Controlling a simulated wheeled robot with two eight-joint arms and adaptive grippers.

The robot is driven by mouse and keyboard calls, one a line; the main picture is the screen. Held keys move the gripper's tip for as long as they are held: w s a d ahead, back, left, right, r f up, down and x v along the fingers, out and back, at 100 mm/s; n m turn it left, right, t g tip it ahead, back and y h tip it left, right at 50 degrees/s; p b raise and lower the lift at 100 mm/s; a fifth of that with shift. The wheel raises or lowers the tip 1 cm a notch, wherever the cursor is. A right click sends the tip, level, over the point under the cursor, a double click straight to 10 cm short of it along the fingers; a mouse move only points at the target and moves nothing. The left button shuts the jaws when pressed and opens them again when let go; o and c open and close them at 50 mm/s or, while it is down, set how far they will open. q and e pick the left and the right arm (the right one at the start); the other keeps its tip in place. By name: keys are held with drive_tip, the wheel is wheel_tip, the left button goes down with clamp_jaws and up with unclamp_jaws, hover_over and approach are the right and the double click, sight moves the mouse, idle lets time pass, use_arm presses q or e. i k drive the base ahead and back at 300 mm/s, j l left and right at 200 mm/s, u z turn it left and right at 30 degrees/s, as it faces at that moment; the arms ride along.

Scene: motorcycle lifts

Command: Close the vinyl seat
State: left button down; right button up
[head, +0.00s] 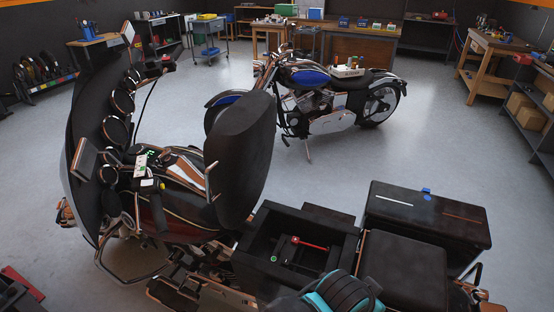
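The vinyl seat (240,155) is a thick black pad on the near motorcycle. It stands raised, almost upright and slightly tilted, just right of the fuel tank (178,172). To its lower right is an open black seat compartment (340,234). A red-handled tool (308,243) and a small green round item (275,258) show inside the compartment. The seat's hinge is too hidden to make out. Neither of my grippers can be made out in the head view, and nothing is seen touching the seat.
A teal and black rounded object (345,292), unclear what, overlaps the compartment's near side. A black rear pad (405,262) and a long black case (430,208) with small items on top lie right. A blue motorcycle (330,95) stands behind; open floor (420,140) lies right of it.

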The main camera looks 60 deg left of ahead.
sight(238, 150)
drive_tip(key=u, duration=0.4)
drive_tip(key=k+j+u, duration=0.1)
drive_tip(key=u, duration=0.35)
drive_tip(key=k+j+u, duration=0.1)
drive_tip(key=u, duration=0.7)
drive_tip(key=j+u, duration=0.2)
drive_tip(key=u, duration=0.25)
drive_tip(key=k, duration=0.05)
